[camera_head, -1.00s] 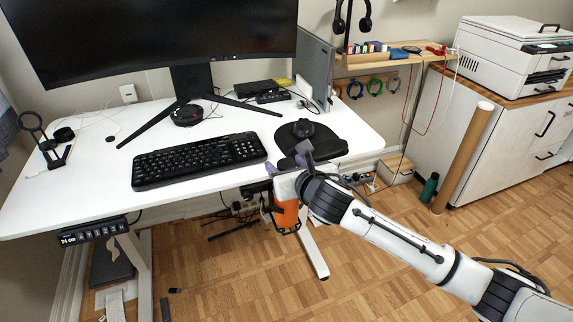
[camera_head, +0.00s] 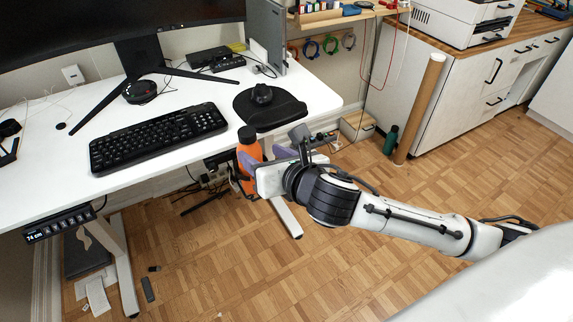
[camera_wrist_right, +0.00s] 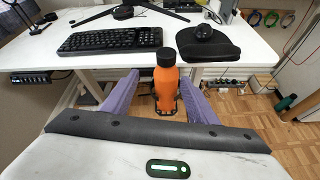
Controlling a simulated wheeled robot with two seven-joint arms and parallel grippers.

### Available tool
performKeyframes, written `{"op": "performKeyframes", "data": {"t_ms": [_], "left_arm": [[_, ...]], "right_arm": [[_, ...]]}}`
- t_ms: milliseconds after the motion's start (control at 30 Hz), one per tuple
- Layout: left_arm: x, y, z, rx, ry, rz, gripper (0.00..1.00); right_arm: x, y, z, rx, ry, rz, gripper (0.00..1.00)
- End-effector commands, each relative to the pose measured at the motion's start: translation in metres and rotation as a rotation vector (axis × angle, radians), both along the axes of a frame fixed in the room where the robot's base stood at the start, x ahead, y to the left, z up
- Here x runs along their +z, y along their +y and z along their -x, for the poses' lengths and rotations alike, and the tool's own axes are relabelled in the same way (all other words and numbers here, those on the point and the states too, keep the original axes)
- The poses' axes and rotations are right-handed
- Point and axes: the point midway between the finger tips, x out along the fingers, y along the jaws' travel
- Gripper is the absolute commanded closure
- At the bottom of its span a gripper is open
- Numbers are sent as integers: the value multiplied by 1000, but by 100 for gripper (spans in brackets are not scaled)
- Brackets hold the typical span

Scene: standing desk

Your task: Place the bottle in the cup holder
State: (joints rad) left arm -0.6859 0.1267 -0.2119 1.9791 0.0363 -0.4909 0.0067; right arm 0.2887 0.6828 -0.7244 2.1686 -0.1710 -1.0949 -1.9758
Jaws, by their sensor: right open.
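An orange bottle (camera_head: 248,152) with a black cap stands upright at the front edge of the white desk. It also shows in the middle of the right wrist view (camera_wrist_right: 166,85). A black cup holder (camera_head: 238,182) shows around its lower part; the gripper partly hides this, and the bottle's base cannot be seen fully. My right gripper (camera_head: 266,157) is open in front of the bottle. In the wrist view its purple fingers (camera_wrist_right: 159,78) are spread on either side of the bottle, with visible gaps. My left gripper is not in view.
The desk (camera_head: 60,180) holds a keyboard (camera_head: 158,137), a mouse (camera_head: 261,94) on a black pad, and a monitor stand. A green bottle (camera_head: 391,140) and a cardboard tube (camera_head: 420,108) stand on the floor at right. The floor before the desk is mostly clear.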

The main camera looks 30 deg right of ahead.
Motion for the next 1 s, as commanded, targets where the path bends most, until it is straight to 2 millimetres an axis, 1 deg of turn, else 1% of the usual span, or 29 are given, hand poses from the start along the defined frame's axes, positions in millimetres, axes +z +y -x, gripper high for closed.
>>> {"op": "performKeyframes", "data": {"t_ms": [33, 67, 100, 167, 200, 267, 300, 367, 400, 467, 500, 533, 600, 700, 733, 833, 1000], "left_arm": [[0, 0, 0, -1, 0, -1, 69], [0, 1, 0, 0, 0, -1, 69], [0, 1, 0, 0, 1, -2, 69], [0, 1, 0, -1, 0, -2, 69], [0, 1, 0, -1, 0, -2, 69], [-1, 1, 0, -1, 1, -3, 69], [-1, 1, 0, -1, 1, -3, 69], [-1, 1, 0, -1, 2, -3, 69], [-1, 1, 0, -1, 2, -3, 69], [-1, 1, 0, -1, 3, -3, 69], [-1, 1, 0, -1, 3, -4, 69], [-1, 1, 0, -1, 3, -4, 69], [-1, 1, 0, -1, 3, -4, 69], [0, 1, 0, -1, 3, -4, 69], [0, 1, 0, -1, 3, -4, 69], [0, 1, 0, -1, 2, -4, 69], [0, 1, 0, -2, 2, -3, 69]], "right_arm": [[-21, 9, 10, -34, 50, -134, 47], [-32, 15, 15, -64, 79, -233, 47], [-49, 22, 25, -116, 127, -381, 47], [-76, 33, 41, -216, 207, -625, 47], [-93, 39, 53, -297, 262, -794, 47], [-118, 45, 72, -435, 338, -1039, 47], [-135, 48, 85, -538, 387, -1199, 47], [-158, 50, 107, -705, 449, -1431, 47], [-174, 49, 123, -824, 483, -1578, 47], [-194, 48, 145, -1003, 517, -1781, 47], [-206, 45, 160, -1117, 529, -1901, 47], [-215, 43, 171, -1201, 532, -1980, 47], [-230, 38, 193, -1369, 526, -2139, 47], [-245, 31, 216, -1539, 499, -2289, 47], [-248, 30, 221, -1573, 491, -2319, 47], [-252, 27, 229, -1636, 475, -2376, 47], [-253, 27, 230, -1646, 473, -2386, 47]]}}
